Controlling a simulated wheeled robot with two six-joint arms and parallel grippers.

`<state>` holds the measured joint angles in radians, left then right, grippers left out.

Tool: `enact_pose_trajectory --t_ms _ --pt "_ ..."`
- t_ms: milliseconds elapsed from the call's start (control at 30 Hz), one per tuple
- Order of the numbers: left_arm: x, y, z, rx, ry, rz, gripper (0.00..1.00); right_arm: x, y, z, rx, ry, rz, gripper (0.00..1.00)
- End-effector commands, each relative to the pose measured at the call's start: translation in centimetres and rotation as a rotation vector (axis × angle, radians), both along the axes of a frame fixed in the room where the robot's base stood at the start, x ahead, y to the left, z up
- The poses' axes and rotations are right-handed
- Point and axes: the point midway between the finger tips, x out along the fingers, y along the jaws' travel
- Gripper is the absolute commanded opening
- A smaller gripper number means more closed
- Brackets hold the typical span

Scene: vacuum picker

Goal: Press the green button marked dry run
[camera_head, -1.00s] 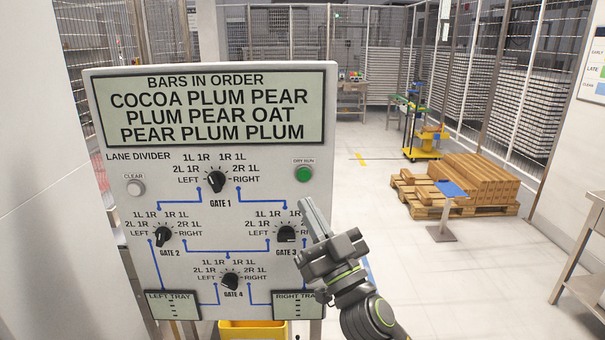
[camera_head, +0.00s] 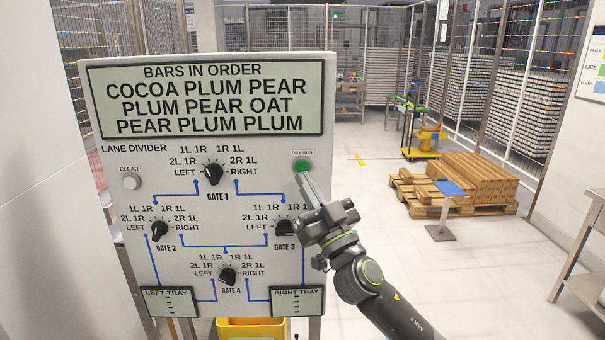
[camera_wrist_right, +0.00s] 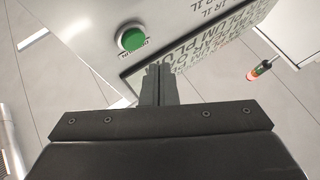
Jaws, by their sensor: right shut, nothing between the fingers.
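The green dry run button (camera_head: 302,165) sits at the upper right of the grey lane divider panel (camera_head: 120,215), under a small label. My right gripper (camera_head: 306,178) is shut and empty, its fingertips just below the button in the head view and partly over its lower edge. In the right wrist view the green button (camera_wrist_right: 131,39) stands in a pale ring, up and left of the shut fingertips (camera_wrist_right: 158,68), with a visible gap in the picture. I cannot tell whether the fingers touch the panel. My left gripper is not in view.
The panel also carries a white clear button (camera_head: 131,183), several black gate knobs such as gate 1 (camera_head: 212,174), and a display (camera_head: 205,100) listing bars. A yellow bin (camera_head: 250,328) is below.

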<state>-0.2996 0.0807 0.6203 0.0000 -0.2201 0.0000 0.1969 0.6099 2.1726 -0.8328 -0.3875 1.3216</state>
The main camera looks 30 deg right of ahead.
Motion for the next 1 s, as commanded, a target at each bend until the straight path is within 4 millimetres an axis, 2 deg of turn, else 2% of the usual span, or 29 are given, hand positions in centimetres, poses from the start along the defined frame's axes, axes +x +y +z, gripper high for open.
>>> enact_pose_trajectory --t_ms 33,300,1000 --pt "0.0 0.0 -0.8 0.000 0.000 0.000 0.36 0.5 -0.3 -0.4 -0.001 -0.002 0.000 0.00" --pt "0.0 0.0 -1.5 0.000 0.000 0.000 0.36 1.8 -1.1 -0.1 0.000 -0.001 0.000 0.00" --pt "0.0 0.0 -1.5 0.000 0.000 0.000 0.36 1.8 -1.1 0.0 0.001 0.000 0.001 0.00"
